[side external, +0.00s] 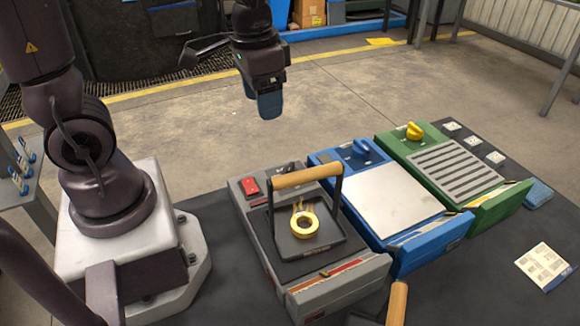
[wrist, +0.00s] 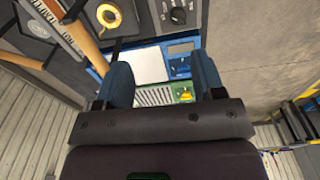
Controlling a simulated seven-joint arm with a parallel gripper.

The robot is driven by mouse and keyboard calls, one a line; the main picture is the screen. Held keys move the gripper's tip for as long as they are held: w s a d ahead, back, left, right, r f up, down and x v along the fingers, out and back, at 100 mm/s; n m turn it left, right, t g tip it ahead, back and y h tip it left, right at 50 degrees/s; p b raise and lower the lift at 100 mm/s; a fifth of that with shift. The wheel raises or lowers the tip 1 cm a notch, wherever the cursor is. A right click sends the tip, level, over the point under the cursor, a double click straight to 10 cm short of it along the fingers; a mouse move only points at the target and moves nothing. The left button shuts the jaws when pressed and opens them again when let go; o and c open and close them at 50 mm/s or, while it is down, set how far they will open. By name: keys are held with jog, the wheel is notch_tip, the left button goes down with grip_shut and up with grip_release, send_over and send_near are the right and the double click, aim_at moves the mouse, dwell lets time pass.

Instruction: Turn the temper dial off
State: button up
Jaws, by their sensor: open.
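A blue unit has a blue dial (side external: 361,149) behind a pale flat plate (side external: 388,198). A green unit has a yellow dial (side external: 414,131) behind a slotted grille (side external: 456,166). No label readable here shows which is the temper dial. In the wrist view the blue dial (wrist: 181,69) and yellow dial (wrist: 185,95) lie between my fingers' outlines, well beyond them. My gripper (side external: 263,96) hangs in the air, left of and above the dials, open and empty. Its two blue fingers also show in the wrist view (wrist: 163,80).
A grey unit (side external: 332,290) with a red switch (side external: 249,187) stands left of the blue unit. On it sits a black tray with a gold ring (side external: 304,226) and a raised wooden handle (side external: 307,176). Another wooden handle (side external: 397,303) is at the front. A paper card (side external: 544,266) lies right.

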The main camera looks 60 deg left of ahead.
jog(key=m+g, duration=0.1)
jog(key=m, duration=0.1)
send_over(290, 167)
jog(key=s, duration=0.2)
notch_tip(290, 167, down, 7)
jog(key=w+m, duration=0.2)
jog(key=shift+m, duration=0.3)
notch_tip(290, 167, down, 13)
jog(key=shift+f, duration=0.2)
jog(key=c, duration=0.9)
